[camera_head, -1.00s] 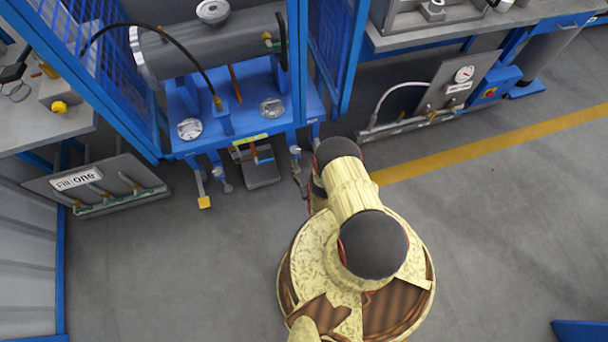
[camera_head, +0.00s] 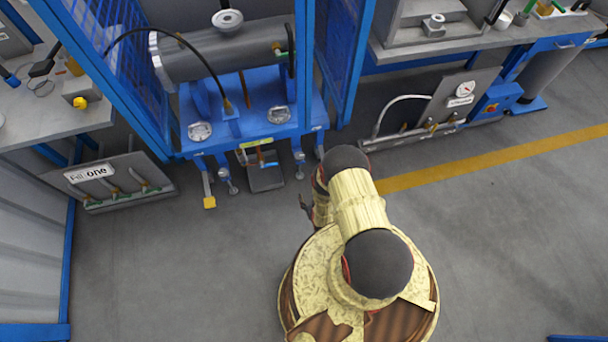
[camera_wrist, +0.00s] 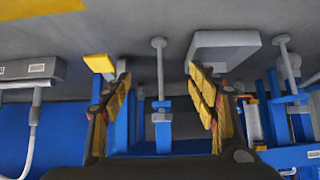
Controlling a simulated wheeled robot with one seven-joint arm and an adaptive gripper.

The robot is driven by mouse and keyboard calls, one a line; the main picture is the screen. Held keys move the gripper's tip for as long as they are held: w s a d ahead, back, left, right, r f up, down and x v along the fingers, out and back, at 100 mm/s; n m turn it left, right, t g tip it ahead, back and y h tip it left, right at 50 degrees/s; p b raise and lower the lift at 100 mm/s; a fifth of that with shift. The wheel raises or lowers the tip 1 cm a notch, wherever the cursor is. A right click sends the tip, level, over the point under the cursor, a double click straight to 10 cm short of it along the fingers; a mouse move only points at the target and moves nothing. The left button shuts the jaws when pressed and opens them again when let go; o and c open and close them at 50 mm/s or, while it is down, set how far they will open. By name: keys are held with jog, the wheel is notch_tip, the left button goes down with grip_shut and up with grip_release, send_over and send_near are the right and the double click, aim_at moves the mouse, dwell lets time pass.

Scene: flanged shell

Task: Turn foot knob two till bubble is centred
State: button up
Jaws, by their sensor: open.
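A blue stand (camera_head: 250,128) carries a grey flanged cylinder (camera_head: 215,62). Adjustable feet hang under its front edge; one foot (camera_head: 230,182) is left of centre and another (camera_head: 299,170) is near the right corner. Two round dials (camera_head: 200,131) and (camera_head: 278,115) lie on the stand; I cannot make out a bubble. In the wrist view, my gripper (camera_wrist: 160,90) is open, its yellow fingers apart. A foot with a disc end (camera_wrist: 158,43) and a grey knob-like collar (camera_wrist: 162,112) shows between them, apparently beyond the fingertips. Which knob is number two is not readable.
A yellow pedal (camera_head: 209,202) and a grey floor box (camera_head: 266,178) stand by the feet. A labelled panel (camera_head: 110,182) leans at left; a gauge panel (camera_head: 445,105) stands at right. The grey floor in front is clear, with a yellow line (camera_head: 490,160).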

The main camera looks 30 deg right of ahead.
jog(key=w+a+r+g+y+b, duration=0.1)
jog(key=r+g, duration=0.3)
jog(key=r, duration=0.7)
jog(key=w+r+g+y+b, duration=0.1)
jog(key=r+g, duration=0.4)
jog(key=r, duration=0.7)
jog(key=shift+w+a+n+y+b, duration=0.35)
jog(key=shift+w+y+b, duration=0.1)
jog(key=shift+w, duration=0.35)
jog(key=shift+r, duration=0.1)
